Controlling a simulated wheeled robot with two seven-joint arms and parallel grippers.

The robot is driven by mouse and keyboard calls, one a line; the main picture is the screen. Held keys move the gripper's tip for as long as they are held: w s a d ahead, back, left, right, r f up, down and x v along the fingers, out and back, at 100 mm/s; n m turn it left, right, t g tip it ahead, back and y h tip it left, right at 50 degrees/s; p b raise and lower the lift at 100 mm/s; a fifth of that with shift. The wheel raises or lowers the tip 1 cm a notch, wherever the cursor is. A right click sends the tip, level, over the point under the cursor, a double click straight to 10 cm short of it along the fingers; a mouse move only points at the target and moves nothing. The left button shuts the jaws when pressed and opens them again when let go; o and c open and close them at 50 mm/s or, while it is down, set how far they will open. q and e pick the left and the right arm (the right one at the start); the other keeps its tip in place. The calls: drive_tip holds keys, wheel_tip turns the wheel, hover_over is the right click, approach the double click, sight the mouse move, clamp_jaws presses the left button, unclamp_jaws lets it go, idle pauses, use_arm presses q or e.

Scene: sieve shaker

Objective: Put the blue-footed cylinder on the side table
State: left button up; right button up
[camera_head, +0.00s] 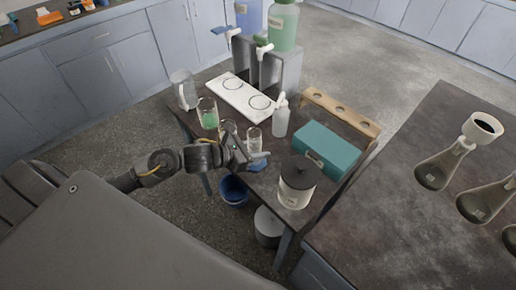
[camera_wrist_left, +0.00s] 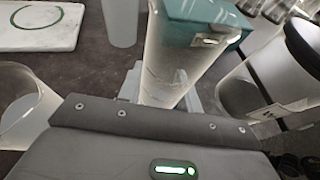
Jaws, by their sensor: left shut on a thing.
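My left gripper (camera_head: 258,160) is shut on a clear cylinder (camera_head: 254,138) with a blue foot (camera_head: 258,167). The cylinder stands about upright between the fingers at the near side of the small dark table (camera_head: 283,148). I cannot tell whether its foot touches the table top. In the left wrist view, the clear cylinder (camera_wrist_left: 180,50) rises between the fingers and its foot is hidden behind the gripper body. My right gripper is not in view.
Close by are a dark-lidded jar (camera_head: 297,184), a teal box (camera_head: 326,149), a white bottle (camera_head: 281,118), glass beakers (camera_head: 208,113) and a white board (camera_head: 243,97). A wooden rack (camera_head: 341,112) is at the back right. A bench with flasks (camera_head: 440,168) stands right.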

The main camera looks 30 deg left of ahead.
use_arm(q)
drive_tip(key=shift+f, duration=0.2)
drive_tip(key=o, duration=1)
drive_tip(key=shift+o, duration=0.6)
drive_tip(key=shift+r, duration=0.15)
